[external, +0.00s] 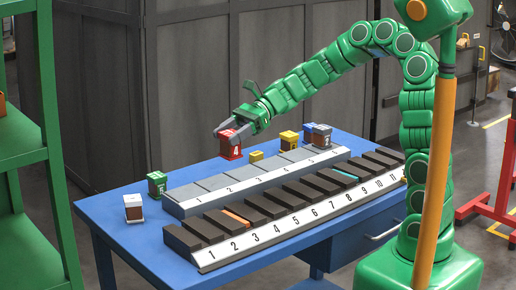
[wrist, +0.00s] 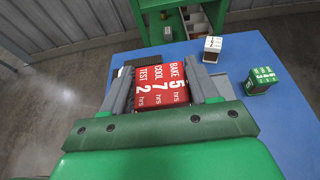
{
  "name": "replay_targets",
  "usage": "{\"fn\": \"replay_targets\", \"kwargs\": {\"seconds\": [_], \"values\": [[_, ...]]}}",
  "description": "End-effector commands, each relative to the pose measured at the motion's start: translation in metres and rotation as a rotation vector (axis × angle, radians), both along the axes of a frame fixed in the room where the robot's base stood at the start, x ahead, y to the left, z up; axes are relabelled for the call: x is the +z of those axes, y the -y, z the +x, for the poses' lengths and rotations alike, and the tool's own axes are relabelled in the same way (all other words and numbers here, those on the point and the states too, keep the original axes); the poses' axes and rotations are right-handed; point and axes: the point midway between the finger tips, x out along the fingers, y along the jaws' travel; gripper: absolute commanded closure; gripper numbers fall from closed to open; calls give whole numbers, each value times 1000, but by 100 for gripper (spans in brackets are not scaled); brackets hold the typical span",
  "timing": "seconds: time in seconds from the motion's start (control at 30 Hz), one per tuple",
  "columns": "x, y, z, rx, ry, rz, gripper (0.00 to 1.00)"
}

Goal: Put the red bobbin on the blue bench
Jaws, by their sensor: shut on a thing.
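The red bobbin (external: 232,148) is a red block with white print, marked 4 in the external view. My gripper (external: 231,132) is shut on it at the back edge of the blue bench (external: 112,214). In the wrist view the red bobbin (wrist: 160,88) sits between the two grey fingers of my gripper (wrist: 162,78), its printed face toward the camera. I cannot tell whether its underside touches the bench top. The bare blue bench top also shows in the wrist view (wrist: 290,120).
On the bench stand a white bobbin (external: 133,208), a green one (external: 157,184), yellow ones (external: 289,140) and a blue one (external: 308,131). Two numbered racks (external: 225,195) fill the middle and front. A green shelf (external: 45,130) stands left. The bench's left end has bare room.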

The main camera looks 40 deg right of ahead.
Motion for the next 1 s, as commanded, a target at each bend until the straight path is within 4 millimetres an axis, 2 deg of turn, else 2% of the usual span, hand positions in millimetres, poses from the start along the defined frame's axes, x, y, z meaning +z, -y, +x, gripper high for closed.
{"fn": "replay_targets", "kwargs": {"seconds": [0.17,0.3,0.5,0.6,0.8,1.0], "values": [[-8,27,27,-7,2,5,82],[-19,58,53,-8,5,7,82],[-35,102,80,-6,4,3,82],[-41,118,88,-4,0,1,82],[-48,133,95,0,-1,-2,82],[-57,131,113,-1,-2,-4,82]]}}
